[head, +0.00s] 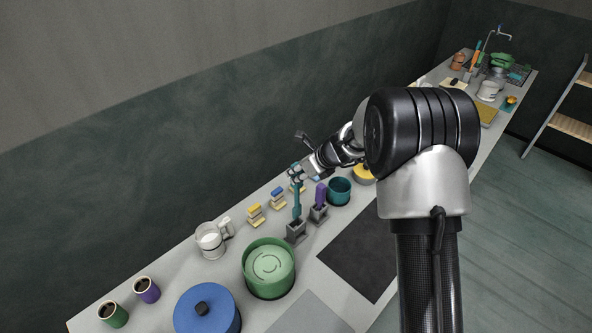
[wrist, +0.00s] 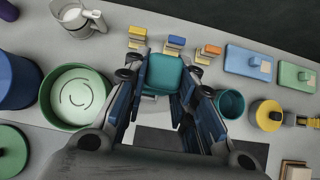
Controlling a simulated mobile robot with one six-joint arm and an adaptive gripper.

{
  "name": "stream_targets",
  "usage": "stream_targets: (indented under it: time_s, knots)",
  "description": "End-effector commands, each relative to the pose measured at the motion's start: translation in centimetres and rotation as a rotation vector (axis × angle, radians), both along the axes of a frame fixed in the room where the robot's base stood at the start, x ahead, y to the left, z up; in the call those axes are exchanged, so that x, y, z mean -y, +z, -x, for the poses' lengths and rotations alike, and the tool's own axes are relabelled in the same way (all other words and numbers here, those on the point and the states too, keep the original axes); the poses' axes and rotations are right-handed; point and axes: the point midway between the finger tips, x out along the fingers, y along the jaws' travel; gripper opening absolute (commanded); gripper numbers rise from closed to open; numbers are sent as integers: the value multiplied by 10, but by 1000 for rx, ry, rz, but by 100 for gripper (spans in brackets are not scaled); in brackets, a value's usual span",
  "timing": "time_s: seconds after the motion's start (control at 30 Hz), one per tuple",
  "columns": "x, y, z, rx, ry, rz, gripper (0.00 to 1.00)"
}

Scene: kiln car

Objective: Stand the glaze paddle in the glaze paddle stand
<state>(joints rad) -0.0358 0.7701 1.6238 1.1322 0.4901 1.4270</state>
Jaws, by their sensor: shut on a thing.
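The teal glaze paddle (head: 297,205) hangs upright below my gripper (head: 303,172). In the wrist view the paddle's broad teal end (wrist: 163,74) shows between the two fingers of my gripper (wrist: 165,88), which is shut on it. A grey stand (head: 296,233) is directly under the paddle's lower end. That end meets the stand's top in the head view; I cannot tell whether it is inside or just above. A second grey stand (head: 318,214) beside it, to the right, holds a purple-handled thing (head: 321,194).
A green round container (head: 269,268) and a blue lidded pot (head: 206,309) stand nearer on the counter. A glass jug (head: 211,240) and small yellow and blue blocks (head: 254,214) are to the left. A teal cup (head: 340,190) is to the right. A dark mat (head: 358,262) lies clear.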

Motion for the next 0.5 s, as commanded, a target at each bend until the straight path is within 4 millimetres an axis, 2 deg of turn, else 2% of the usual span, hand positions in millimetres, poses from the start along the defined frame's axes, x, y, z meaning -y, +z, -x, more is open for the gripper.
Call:
stream_targets:
  time_s: [0.27, 0.5]
  knots:
    - [0, -5, 0, 2, 0, -4, 0]
    - [0, -24, 0, 2, 0, -4, 0]
